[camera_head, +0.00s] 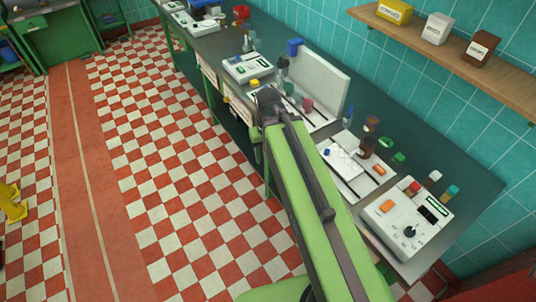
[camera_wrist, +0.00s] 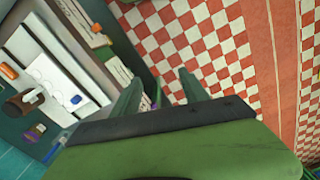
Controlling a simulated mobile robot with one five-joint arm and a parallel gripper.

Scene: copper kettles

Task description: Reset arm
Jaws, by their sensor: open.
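My green arm (camera_head: 305,185) reaches up from the bottom of the head view, along the front edge of the dark counter. Its far end is beside the counter, and much of the gripper is hidden there by the arm. In the wrist view my gripper (camera_wrist: 160,90) is open, with its two green fingers apart and nothing between them. The fingers point out over the red and white checked floor (camera_wrist: 215,45), and the counter's front edge is to their left.
The counter (camera_head: 475,190) holds a white device (camera_head: 405,215), a white tray (camera_head: 345,185), another device (camera_head: 247,67), an upright white panel (camera_head: 318,82) and brown bottles (camera_head: 367,146). A shelf (camera_head: 460,55) with boxes hangs above. The checked floor on the left is largely open.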

